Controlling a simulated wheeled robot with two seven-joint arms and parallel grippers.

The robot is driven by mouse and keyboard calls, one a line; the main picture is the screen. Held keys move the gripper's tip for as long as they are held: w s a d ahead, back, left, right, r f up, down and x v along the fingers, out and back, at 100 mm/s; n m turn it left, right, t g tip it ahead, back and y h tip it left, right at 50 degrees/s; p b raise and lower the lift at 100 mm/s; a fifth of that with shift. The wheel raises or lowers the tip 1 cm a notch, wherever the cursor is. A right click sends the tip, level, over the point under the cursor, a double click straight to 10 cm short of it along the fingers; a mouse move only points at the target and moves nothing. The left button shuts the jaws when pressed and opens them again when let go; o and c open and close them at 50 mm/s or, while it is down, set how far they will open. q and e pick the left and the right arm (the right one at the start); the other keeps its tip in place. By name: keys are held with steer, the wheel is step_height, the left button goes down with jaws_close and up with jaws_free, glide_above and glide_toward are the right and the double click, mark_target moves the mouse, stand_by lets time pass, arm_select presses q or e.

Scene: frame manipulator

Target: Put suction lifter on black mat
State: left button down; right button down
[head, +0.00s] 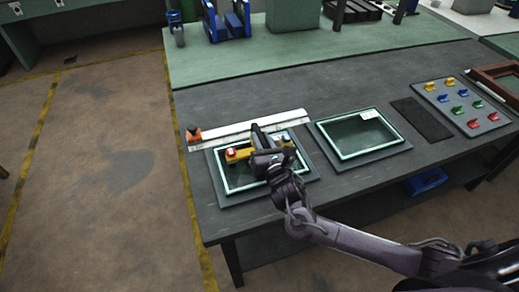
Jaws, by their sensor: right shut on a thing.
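The suction lifter (235,155) is a yellow bar with red-and-white parts toward its ends. It shows over the left light-green frame (226,183), and I cannot tell whether it touches the pane there. My right gripper (262,146) is shut on the middle of the lifter, and the gripper and wrist hide that part of it. The black mat (422,119) is a bare dark rectangle lying flat on the table to the right, between the right frame and a tray of clips. My left gripper is out of view.
A second light-green frame (349,157) sits right of the first. A white strip (240,130) with an orange piece (194,135) at its left end lies behind the left frame. A grey tray (487,125) holds several coloured clips.

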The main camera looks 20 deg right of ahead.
steer(key=shift+r, duration=0.1)
step_height(320, 180, up, 20)
steer(key=b, duration=0.3)
steer(key=s+d+f, duration=0.1)
steer(key=s+f, duration=1.1)
steer(key=f, duration=0.1)
steer(key=shift+d+h, duration=0.3)
steer(key=shift+w+r, duration=0.1)
steer(key=w+a+r, duration=0.1)
steer(key=w+r, duration=1.1)
steer(key=shift+a+r, duration=0.25)
steer(key=shift+r, duration=0.1)
